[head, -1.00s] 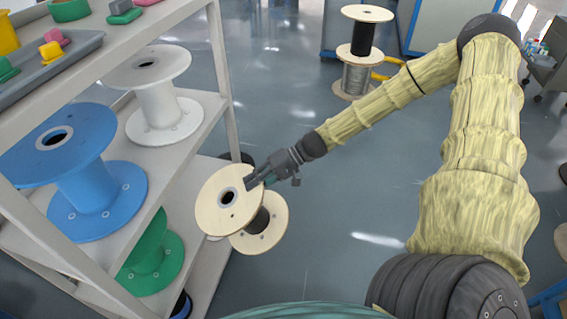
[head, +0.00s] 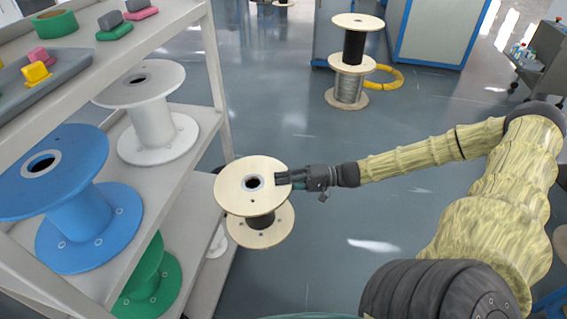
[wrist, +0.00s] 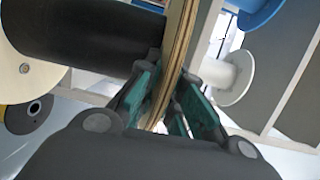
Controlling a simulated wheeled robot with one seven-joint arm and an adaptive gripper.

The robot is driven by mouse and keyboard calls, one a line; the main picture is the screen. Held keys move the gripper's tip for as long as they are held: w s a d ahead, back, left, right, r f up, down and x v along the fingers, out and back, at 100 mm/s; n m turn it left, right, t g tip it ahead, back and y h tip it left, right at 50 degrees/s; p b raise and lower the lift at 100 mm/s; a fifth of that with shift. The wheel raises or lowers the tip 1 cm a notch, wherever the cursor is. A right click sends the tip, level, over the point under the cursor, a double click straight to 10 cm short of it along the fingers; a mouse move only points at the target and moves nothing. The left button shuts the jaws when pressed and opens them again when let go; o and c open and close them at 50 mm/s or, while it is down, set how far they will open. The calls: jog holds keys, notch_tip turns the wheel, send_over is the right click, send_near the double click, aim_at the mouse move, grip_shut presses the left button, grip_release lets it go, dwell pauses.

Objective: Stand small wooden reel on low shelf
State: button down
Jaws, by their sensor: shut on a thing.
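The small wooden reel (head: 237,190) has two pale wooden flanges and a dark core. My gripper (head: 287,179) is shut on the right edge of its upper flange. The reel hangs nearly upright, slightly tilted, in front of the shelf unit's right side. In the wrist view the gripper's green-lined fingers (wrist: 165,100) pinch the flange edge (wrist: 180,45), with the dark core (wrist: 85,30) at left. The low shelf (head: 195,215) lies left of the reel, and the reel hides part of its edge.
On the shelf unit stand a blue reel (head: 75,215), a white reel (head: 155,125) and, lower, a green reel (head: 150,280). A post (head: 218,70) rises at the unit's far right corner. Stacked reels (head: 350,65) stand on the floor behind.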

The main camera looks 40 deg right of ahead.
aim_at(229, 174)
jog(key=shift+s+d+t, duration=0.1)
jog(key=shift+d+t, duration=0.3)
jog(key=shift+w+a+f+b, duration=0.15)
jog(key=shift+w+a+b, duration=0.5)
jog(key=shift+b, duration=0.3)
jog(key=w+a+b, duration=0.2)
jog(key=w+b, duration=0.1)
jog(key=b, duration=0.1)
jog(key=w+a+b, duration=0.3)
jog(key=b, duration=0.1)
jog(key=w+a+b, duration=0.2)
jog(key=w+b, duration=0.2)
jog(key=shift+a+f, duration=0.1)
jog(key=shift+a, duration=0.2)
jog(key=w+a+f+b, duration=0.2)
jog(key=w+a+b, duration=0.7)
jog(key=w+b, duration=0.2)
jog(key=shift+w+a, duration=0.3)
jog(key=shift+w, duration=0.35)
dwell(1.0)
jog(key=shift+f+b, duration=0.45)
jog(key=shift+b, duration=0.15)
dwell(0.9)
jog(key=c, duration=1.5)
grip_release()
jog(key=shift+d, duration=0.1)
